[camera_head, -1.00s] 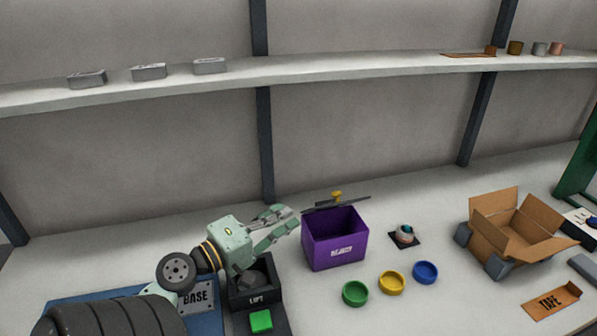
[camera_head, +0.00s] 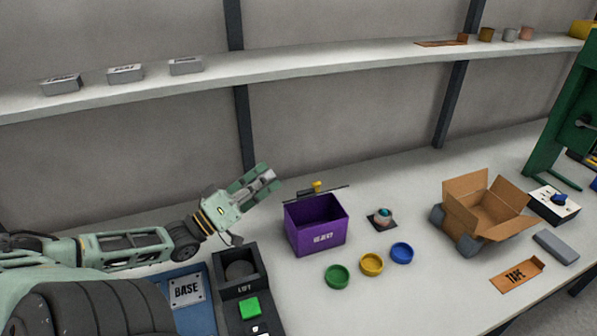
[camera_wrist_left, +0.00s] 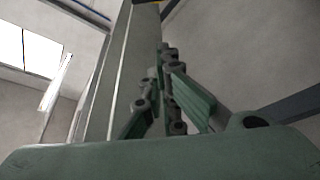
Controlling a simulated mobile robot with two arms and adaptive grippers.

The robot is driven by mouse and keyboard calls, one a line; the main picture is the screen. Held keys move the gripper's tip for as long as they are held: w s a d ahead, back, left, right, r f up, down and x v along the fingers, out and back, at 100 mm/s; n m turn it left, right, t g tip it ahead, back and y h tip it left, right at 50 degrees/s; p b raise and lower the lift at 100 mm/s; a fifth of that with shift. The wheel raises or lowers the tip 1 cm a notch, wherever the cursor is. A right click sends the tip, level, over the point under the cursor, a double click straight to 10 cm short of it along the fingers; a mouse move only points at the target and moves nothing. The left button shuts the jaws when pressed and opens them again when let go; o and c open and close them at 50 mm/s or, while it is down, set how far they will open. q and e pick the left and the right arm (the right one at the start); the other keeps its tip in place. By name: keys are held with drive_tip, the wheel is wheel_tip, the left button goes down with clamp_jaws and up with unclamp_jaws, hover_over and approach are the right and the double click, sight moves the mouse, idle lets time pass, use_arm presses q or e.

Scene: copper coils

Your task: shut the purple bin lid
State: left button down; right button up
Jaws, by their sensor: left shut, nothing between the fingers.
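The purple bin (camera_head: 318,238), labelled "REJECT", stands on the bench in the head view with its top open. My left gripper (camera_head: 264,174) is to the left of the bin and higher in the picture, apart from the lid. Its fingers are shut and empty, pointing up and right. The left wrist view shows my green fingers (camera_wrist_left: 165,100) against the wall and a shelf, with no bin. My right gripper is not in view.
Green (camera_head: 338,276), yellow (camera_head: 371,264) and blue (camera_head: 402,253) rings lie before the bin. A black LIFT box (camera_head: 240,288) stands left of it. An open cardboard box (camera_head: 485,215) is at the right. A long shelf (camera_head: 330,66) runs above.

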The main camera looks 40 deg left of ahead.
use_arm(q)
drive_tip(key=x, duration=0.9)
drive_tip(key=shift+s+d+f, duration=0.25)
drive_tip(key=shift+d+f, duration=0.4)
drive_tip(key=shift+f, duration=0.05)
drive_tip(key=shift+s+d+f, duration=0.25)
drive_tip(key=shift+d+f, duration=0.4)
drive_tip(key=shift+f, duration=0.05)
